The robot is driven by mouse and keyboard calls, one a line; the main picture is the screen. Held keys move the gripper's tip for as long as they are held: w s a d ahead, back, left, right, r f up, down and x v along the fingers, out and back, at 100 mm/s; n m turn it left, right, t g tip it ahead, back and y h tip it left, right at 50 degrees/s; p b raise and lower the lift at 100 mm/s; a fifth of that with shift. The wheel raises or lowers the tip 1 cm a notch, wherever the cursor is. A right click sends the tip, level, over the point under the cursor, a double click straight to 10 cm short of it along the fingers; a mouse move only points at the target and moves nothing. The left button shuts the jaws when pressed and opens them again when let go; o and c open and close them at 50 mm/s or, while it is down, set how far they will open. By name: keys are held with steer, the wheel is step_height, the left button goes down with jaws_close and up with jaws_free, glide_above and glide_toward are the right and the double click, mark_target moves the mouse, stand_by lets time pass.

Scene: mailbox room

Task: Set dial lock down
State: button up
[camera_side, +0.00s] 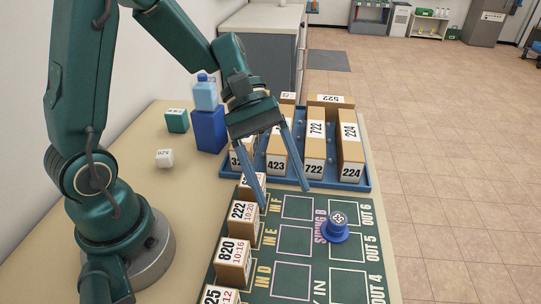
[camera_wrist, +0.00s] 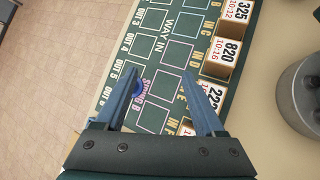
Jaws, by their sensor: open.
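The dial lock, which I take to be the round blue piece with a pale marked top (camera_side: 336,226), stands on the green mat (camera_side: 292,250). It is beside the "SIDING B" lettering, near OUT 5 and OUT 6. My gripper (camera_side: 274,185) is open and empty above the mat, to the left of the blue piece in the side view and apart from it. In the wrist view my gripper (camera_wrist: 160,72) spreads its two fingers over the mat. The blue piece (camera_wrist: 139,89) shows there only in part, beside the left finger.
Numbered boxes, such as 820 (camera_side: 233,262), line the mat's left edge. A blue tray (camera_side: 353,186) with several tall numbered boxes stands behind the mat.

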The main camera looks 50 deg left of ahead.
steer(key=s+m+y, duration=0.1)
steer(key=s+a+r+m+t+y, duration=0.1)
steer(key=s+m, duration=0.1)
steer(key=s+r+m+y, duration=0.1)
steer(key=m+y, duration=0.1)
steer(key=shift+s+a+r, duration=0.2)
steer(key=shift+s+a, duration=0.05)
steer(key=shift+a, duration=0.05)
steer(key=s+a+r+m+t+y, duration=0.2)
steer(key=a+r+m+t+y, duration=0.1)
steer(key=a+m+t+y, duration=0.1)
steer(key=shift+s+a+m+t+y, duration=0.4)
steer(key=shift+a+m+t, duration=0.35)
steer(key=shift+m, duration=0.25)
steer(key=shift+d, duration=0.1)
